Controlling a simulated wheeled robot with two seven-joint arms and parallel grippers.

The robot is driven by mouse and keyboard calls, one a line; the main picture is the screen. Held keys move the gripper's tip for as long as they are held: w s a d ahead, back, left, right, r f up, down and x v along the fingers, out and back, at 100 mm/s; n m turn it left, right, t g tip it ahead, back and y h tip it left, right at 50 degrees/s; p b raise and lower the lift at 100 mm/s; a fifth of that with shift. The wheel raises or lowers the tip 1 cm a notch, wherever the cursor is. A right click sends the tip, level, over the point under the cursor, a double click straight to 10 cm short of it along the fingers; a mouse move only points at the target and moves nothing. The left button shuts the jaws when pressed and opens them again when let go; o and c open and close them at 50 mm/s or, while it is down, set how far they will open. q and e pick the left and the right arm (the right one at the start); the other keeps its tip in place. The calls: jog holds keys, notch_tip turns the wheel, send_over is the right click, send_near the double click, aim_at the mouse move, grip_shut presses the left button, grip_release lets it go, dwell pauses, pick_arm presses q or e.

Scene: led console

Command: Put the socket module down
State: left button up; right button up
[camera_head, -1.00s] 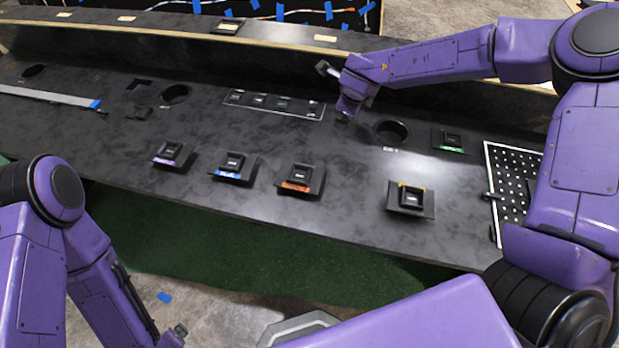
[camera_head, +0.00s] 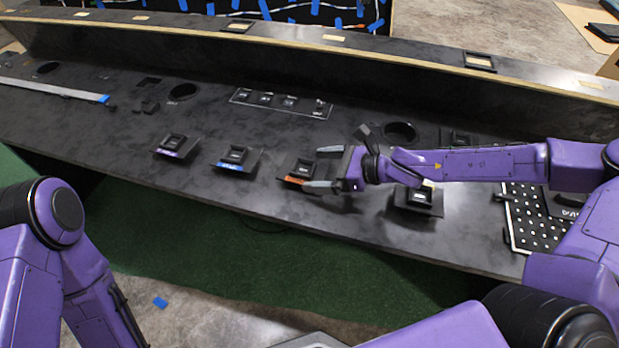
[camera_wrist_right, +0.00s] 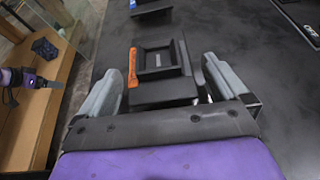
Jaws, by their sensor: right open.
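Several black square modules with coloured labels stand in a row on the dark console; I cannot tell for certain which one the task calls the socket module. The orange-labelled module (camera_head: 302,169) sits flat on the console and also shows in the right wrist view (camera_wrist_right: 157,60). My right gripper (camera_head: 321,168) is open, with its fingers on both sides of this module and a gap to each. The purple-labelled module (camera_head: 177,146) and blue-labelled module (camera_head: 237,158) stand to its left, the yellow-labelled module (camera_head: 417,199) to its right, partly behind my arm.
A slotted panel strip (camera_head: 281,102) lies behind the row. A round hole (camera_head: 400,131) is at its right, and a perforated plate (camera_head: 527,222) is at the far right. The console's front edge drops to green floor (camera_head: 230,240). A raised ledge runs along the back.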

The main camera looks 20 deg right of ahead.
aim_at(314, 172)
jog(key=b+x, duration=0.1)
jog(key=x, duration=0.1)
jog(key=f+b+x, duration=0.1)
jog(key=x, duration=0.1)
jog(key=shift+a+f+b, duration=0.1)
jog(key=shift+a+b, duration=0.1)
jog(key=shift+b, duration=0.15)
jog(key=shift+w+a, duration=0.15)
jog(key=shift+r, duration=0.25)
jog(key=c, duration=1)
